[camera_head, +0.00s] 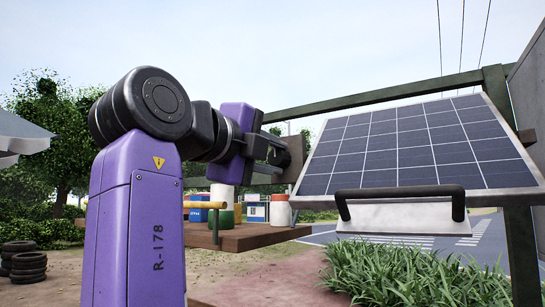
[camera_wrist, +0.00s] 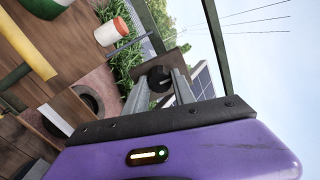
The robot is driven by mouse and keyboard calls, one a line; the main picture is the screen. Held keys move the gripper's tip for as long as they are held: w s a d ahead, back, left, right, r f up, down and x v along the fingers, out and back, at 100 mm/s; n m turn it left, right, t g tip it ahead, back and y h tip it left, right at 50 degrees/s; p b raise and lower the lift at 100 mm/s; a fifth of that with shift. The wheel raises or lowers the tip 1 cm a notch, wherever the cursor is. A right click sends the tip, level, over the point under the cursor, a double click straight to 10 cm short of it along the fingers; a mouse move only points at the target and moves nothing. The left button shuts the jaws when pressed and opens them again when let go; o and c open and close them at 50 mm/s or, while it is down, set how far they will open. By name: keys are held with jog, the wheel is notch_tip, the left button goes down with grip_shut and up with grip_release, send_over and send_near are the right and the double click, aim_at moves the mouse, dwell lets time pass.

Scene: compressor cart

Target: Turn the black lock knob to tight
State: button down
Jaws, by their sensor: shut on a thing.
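The black lock knob (camera_wrist: 158,77) is a round dark knob on a brownish plate (camera_wrist: 176,62) in the wrist view, beside the solar panel (camera_head: 415,145). My gripper (camera_wrist: 157,84) is shut on the knob, one grey finger on each side of it. In the head view my gripper (camera_head: 283,152) reaches the left edge of the tilted panel, and the knob is hard to make out there among the dark gripper parts. The knob's turn angle and any tight mark are too small to read.
A black handle (camera_head: 400,194) with a pale plate sticks out below the panel. A green frame (camera_head: 520,240) stands around it. A wooden table (camera_head: 240,238) behind my arm carries a red-and-white container (camera_head: 280,211) and other containers. Grass grows under the panel; tires (camera_head: 22,262) lie far left.

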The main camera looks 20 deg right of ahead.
jog(key=shift+f, duration=0.1)
jog(key=c, duration=1)
grip_release()
jog(key=shift+c, duration=0.2)
jog(key=shift+s, duration=0.1)
jog(key=b+v, duration=0.2)
jog(key=v, duration=0.5)
jog(key=shift+s+a, duration=0.2)
jog(key=shift+a, duration=0.1)
